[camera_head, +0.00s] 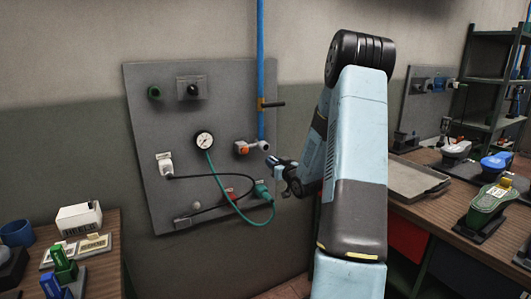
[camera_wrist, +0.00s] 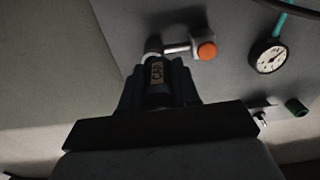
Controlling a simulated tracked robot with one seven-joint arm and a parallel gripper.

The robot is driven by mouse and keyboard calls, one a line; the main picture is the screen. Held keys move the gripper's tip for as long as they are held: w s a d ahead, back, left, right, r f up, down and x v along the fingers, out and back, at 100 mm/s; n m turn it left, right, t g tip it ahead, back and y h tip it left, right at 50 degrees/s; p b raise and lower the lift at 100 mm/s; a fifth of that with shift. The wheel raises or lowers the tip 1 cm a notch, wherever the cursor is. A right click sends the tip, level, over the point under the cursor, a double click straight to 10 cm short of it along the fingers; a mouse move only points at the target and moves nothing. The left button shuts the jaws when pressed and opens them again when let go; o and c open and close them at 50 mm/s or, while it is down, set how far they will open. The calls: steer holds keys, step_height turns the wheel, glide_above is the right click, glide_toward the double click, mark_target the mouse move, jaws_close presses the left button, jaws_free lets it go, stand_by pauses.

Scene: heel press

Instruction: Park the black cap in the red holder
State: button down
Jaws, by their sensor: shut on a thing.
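My gripper (camera_head: 274,163) is shut on the black cap (camera_wrist: 158,80), which bears a tan label reading "CAP" in the wrist view. The cap is in front of the pale open end of a short pipe fitting (camera_head: 263,145) on the grey wall panel. The fitting also shows in the wrist view (camera_wrist: 153,46). I cannot tell whether the cap is on the fitting or just apart from it. A small red part (camera_head: 232,194), perhaps the red holder, is low on the panel, left of and below my gripper. A hose and cable partly hide it.
An orange-ended valve (camera_head: 242,149) sits left of the fitting. A gauge (camera_head: 204,140), a green hose (camera_head: 222,188) and a black cable (camera_head: 206,177) cross the panel (camera_head: 150,125). A blue pipe (camera_head: 261,70) runs above. Cluttered benches stand at both sides.

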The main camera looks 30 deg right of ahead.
steer(key=a+f, duration=0.7)
steer(key=f, duration=0.3)
steer(key=a+f, duration=0.7)
steer(key=f, duration=0.4)
steer(key=shift+s+a+f, duration=0.15)
steer(key=shift+s+f, duration=0.1)
stand_by(1.8)
steer(key=shift+w, duration=0.1)
steer(key=shift+w, duration=2.35)
steer(key=shift+w+a, duration=0.1)
steer(key=shift+w, duration=0.4)
stand_by(0.9)
